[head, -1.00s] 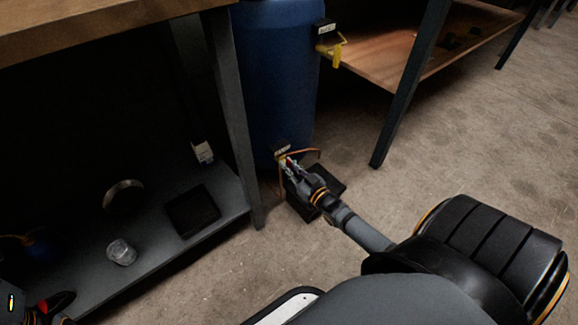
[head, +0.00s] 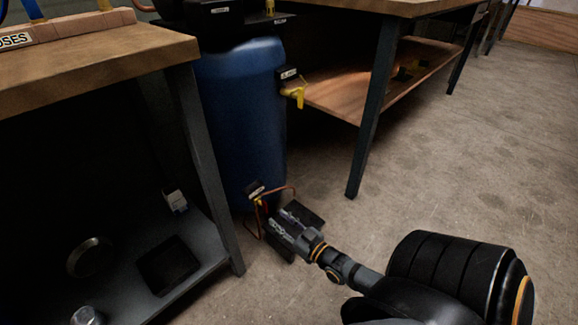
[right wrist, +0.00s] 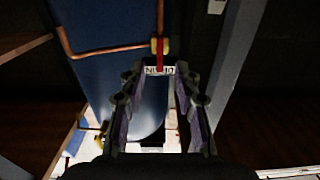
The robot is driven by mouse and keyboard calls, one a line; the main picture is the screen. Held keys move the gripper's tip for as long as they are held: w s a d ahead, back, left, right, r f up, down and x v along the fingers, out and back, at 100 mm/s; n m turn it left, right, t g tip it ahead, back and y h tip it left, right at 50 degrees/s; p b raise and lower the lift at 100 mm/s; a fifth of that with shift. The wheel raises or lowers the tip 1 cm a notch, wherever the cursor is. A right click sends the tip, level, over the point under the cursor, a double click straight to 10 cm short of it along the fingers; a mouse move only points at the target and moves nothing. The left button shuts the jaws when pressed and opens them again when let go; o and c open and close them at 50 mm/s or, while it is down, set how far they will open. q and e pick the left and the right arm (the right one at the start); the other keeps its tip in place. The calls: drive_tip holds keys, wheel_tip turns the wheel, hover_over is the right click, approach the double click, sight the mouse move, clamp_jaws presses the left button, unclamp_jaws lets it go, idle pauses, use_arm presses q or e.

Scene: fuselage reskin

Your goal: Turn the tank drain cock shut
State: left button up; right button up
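The blue tank (head: 240,120) stands between two benches, and its drain cock (head: 259,201) is low on its front, under a small dark label. In the right wrist view the drain cock (right wrist: 160,46) has a brass body and a red lever (right wrist: 159,62). The lever lies upright in that picture, above a white label (right wrist: 159,71). My right gripper (head: 276,222) is just in front of the cock, pointing at it. In the right wrist view its fingers (right wrist: 157,80) are apart, with nothing seen held between them. My left gripper is out of view.
Copper pipe (right wrist: 105,48) runs beside the cock. A yellow valve (head: 294,94) sits higher on the tank. Bench legs (head: 368,130) stand on both sides. The left lower shelf (head: 205,250) holds a black tray (head: 168,264). The floor at right is clear.

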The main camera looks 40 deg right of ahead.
drive_tip(key=s, duration=0.4)
drive_tip(key=shift+s+d, duration=0.15)
drive_tip(key=shift+s, duration=0.05)
